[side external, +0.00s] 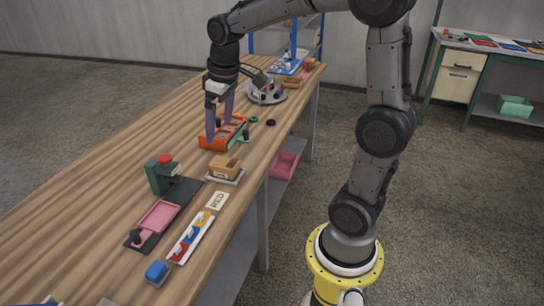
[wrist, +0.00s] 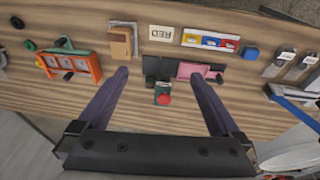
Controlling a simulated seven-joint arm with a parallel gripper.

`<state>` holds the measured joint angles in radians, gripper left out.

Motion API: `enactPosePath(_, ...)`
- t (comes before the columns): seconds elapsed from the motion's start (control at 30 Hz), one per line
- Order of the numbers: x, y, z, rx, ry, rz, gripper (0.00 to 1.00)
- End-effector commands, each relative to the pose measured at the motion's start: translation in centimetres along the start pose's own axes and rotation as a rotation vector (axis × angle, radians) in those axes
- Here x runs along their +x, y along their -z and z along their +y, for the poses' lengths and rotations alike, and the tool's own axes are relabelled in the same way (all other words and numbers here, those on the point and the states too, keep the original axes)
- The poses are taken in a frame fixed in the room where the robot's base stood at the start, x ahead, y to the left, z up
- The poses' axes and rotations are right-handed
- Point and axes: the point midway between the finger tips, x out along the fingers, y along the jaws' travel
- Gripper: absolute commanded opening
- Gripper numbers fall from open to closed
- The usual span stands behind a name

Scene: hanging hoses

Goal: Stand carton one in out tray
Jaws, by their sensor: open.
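A small brown carton (side external: 225,166) sits on a pale flat base near the bench's right edge. It also shows at the top left in the wrist view (wrist: 120,42). No label marks it as carton one. A pink tray (side external: 158,216) lies on a dark mat in front of it. It shows partly behind a finger in the wrist view (wrist: 196,71). I cannot tell which tray is the out tray. My gripper (side external: 219,128) is open and empty, pointing down above the bench around the orange rack in the side view. Its two purple fingers are spread apart in the wrist view (wrist: 163,80).
An orange rack (side external: 222,134) stands behind the carton. A green device with a red button (side external: 160,175) stands left of it. A white strip of coloured parts (side external: 190,238), a card (side external: 217,201) and a blue block (side external: 157,272) lie nearer. Bare wood spans the left side.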

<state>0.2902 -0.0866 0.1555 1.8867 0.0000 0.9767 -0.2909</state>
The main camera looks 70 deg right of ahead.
Motion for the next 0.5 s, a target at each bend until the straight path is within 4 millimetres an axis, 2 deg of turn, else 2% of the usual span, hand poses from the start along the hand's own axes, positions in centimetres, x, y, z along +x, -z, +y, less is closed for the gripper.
enactPosePath(0.03, -1.6, -1.6, -1.7, -0.006, -0.002, 0.038, 1.0)
enactPosePath(0.2, -4.5, -7.4, -6.0, -0.002, 0.007, 0.143, 1.0)
enactPosePath(0.4, -5.0, -13.7, -8.9, 0.007, 0.036, 0.244, 1.0)
enactPosePath(0.5, -4.7, -15.5, -9.6, 0.011, 0.049, 0.273, 1.0)
